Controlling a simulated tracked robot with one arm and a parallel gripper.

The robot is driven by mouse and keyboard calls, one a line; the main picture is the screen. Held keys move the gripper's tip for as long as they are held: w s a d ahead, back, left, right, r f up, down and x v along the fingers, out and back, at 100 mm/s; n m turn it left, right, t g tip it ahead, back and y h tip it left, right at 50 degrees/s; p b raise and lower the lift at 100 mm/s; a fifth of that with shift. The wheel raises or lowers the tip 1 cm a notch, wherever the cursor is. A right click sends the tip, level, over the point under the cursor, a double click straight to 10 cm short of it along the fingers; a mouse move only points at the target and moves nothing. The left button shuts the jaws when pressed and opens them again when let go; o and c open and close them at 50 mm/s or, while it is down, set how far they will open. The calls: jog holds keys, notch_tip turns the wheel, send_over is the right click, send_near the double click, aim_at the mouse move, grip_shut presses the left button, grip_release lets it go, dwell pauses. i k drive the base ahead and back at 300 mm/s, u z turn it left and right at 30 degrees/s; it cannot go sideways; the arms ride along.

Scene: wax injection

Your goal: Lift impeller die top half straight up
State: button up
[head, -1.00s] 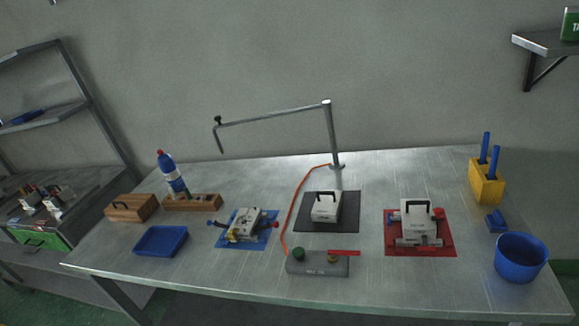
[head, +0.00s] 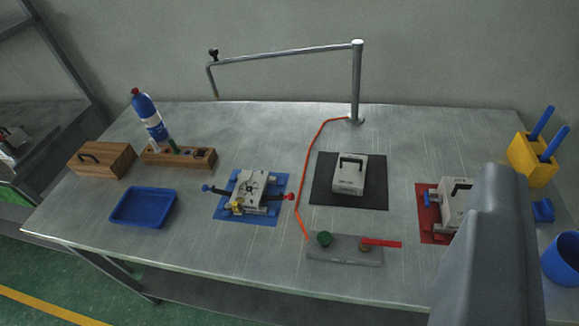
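A pale block with a black handle (head: 349,174), which looks like a die top half, rests on a black mat (head: 320,190). A die part with a round pattern on its upper face (head: 250,187) lies on a blue mat (head: 262,216), with blue and red knobs at its sides. Another pale die with a black handle (head: 452,198) sits on a red mat (head: 428,225), partly hidden by my grey arm (head: 490,250). The lettering is too small to read, so I cannot tell which is the impeller die. My gripper's fingers are not in view.
A grey base with a green knob and red lever (head: 345,250) stands in front. A metal post with a long arm (head: 356,85) rises behind. A blue tray (head: 143,207), wooden blocks (head: 101,160) and bottle (head: 149,116) are left; a yellow holder (head: 531,160) and blue bucket (head: 565,260) right.

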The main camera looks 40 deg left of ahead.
aim_at(349, 176)
jog(key=u, duration=0.7)
jog(key=i, duration=1.05)
jog(key=z, duration=0.05)
